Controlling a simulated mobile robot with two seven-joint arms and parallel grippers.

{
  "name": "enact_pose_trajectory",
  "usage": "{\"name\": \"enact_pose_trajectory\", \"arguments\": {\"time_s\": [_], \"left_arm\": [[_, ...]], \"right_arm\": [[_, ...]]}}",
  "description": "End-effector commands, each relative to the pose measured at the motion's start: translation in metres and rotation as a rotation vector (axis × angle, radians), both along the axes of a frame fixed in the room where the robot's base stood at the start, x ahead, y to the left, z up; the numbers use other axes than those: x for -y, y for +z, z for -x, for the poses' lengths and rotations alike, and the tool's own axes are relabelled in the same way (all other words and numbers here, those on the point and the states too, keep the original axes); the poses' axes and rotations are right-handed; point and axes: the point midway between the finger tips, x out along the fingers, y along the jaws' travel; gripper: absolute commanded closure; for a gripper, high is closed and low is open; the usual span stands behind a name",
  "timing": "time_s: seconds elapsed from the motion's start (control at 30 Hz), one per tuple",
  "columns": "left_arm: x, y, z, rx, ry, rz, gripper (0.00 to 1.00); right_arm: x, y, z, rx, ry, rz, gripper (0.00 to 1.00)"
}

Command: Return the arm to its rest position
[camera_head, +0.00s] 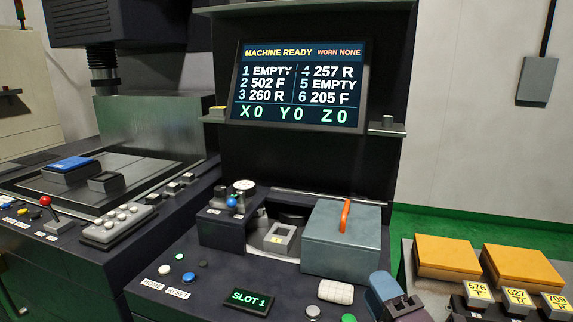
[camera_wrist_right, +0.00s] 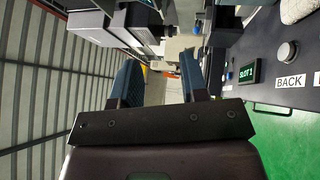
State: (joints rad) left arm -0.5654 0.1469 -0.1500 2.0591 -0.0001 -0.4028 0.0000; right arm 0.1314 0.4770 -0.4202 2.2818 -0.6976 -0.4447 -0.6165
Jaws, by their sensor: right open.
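My right gripper (camera_head: 398,297) shows at the bottom edge of the head view, right of centre. It is in front of the dark console (camera_head: 190,285), just right of the white ribbed knob (camera_head: 336,291). In the right wrist view its two blue fingers (camera_wrist_right: 162,80) stand apart with nothing between them. The rest of the right arm is cut off by the frame. My left gripper is in neither view.
A grey box with an orange handle (camera_head: 342,240) stands on the console. The screen (camera_head: 297,86) reads MACHINE READY; a small display (camera_head: 248,301) reads SLOT 1. To the right, a grey stand holds orange blocks (camera_head: 446,257) and tagged pieces 576, 627, 709.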

Motion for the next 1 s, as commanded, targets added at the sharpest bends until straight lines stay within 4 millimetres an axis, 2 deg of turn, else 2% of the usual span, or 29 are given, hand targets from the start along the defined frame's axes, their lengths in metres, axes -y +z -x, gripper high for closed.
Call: {"name": "enact_pose_trajectory", "arguments": {"time_s": [0.1,0.17,0.27,0.4,0.5,0.7,1.0], "left_arm": [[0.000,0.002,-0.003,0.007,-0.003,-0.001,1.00],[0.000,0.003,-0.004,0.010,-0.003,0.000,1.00],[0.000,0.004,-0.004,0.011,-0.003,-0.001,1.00],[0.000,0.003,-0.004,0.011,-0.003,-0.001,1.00],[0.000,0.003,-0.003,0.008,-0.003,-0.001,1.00],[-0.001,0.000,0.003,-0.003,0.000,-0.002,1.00],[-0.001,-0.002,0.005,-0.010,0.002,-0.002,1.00]], "right_arm": [[0.039,-0.046,0.016,-0.257,-0.152,-0.236,0.60],[0.057,-0.071,0.028,-0.383,-0.233,-0.352,0.60],[0.083,-0.113,0.056,-0.587,-0.378,-0.542,0.60],[0.109,-0.167,0.112,-0.853,-0.596,-0.787,0.60],[0.120,-0.193,0.150,-0.997,-0.732,-0.921,0.60],[0.126,-0.220,0.206,-1.180,-0.922,-1.084,0.60],[0.127,-0.239,0.272,-1.362,-1.142,-1.242,0.60]]}}
